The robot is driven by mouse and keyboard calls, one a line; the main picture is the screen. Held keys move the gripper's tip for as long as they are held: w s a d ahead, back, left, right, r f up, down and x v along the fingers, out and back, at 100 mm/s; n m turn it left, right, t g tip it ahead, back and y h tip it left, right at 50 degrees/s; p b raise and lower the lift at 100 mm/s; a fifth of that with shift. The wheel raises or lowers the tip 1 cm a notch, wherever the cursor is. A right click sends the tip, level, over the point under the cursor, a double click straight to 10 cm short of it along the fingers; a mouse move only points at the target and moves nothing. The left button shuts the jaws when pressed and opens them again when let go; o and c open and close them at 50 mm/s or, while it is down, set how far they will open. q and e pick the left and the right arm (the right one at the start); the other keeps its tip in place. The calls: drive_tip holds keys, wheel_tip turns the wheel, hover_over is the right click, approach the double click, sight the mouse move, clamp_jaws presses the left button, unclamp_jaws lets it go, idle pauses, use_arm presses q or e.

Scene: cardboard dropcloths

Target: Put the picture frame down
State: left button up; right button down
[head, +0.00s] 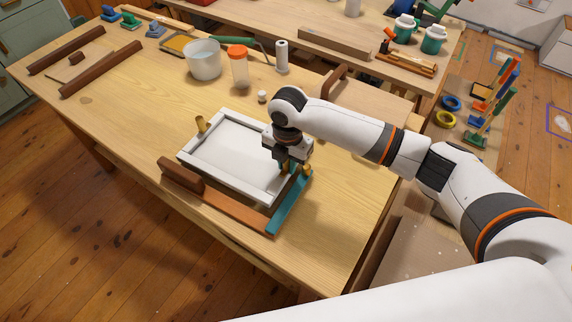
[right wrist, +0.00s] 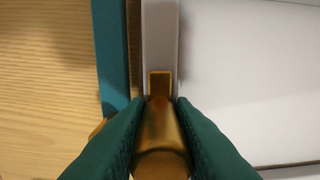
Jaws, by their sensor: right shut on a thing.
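The picture frame (head: 226,182) has a pale grey rim around a white panel and lies roughly flat at the table's front part. Its rim also shows in the right wrist view (right wrist: 160,35). A brass handle (head: 201,123) stands on its far left side. My right gripper (head: 290,168) is at the frame's right side. In the right wrist view, its green fingers (right wrist: 160,125) are shut on a second brass handle (right wrist: 160,140) on the rim. I cannot tell whether the frame touches what is beneath it. My left gripper is out of view.
A teal strip (head: 290,204) and an orange-brown strip (head: 235,208) form a corner along the frame's right and front sides. A dark brown block (head: 181,175) is at the front left. A bucket (head: 203,60), orange-lidded jar (head: 239,68) and small white cap (head: 262,96) stand behind. The table's left middle is clear.

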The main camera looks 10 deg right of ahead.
drive_tip(key=shift+f, duration=0.95)
drive_tip(key=c, duration=1.5)
unclamp_jaws()
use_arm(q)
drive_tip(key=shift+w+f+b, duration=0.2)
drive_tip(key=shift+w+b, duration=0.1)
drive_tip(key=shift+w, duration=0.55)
use_arm(e)
wheel_tip(320, 180, up, 12)
drive_tip(key=shift+s, duration=0.1)
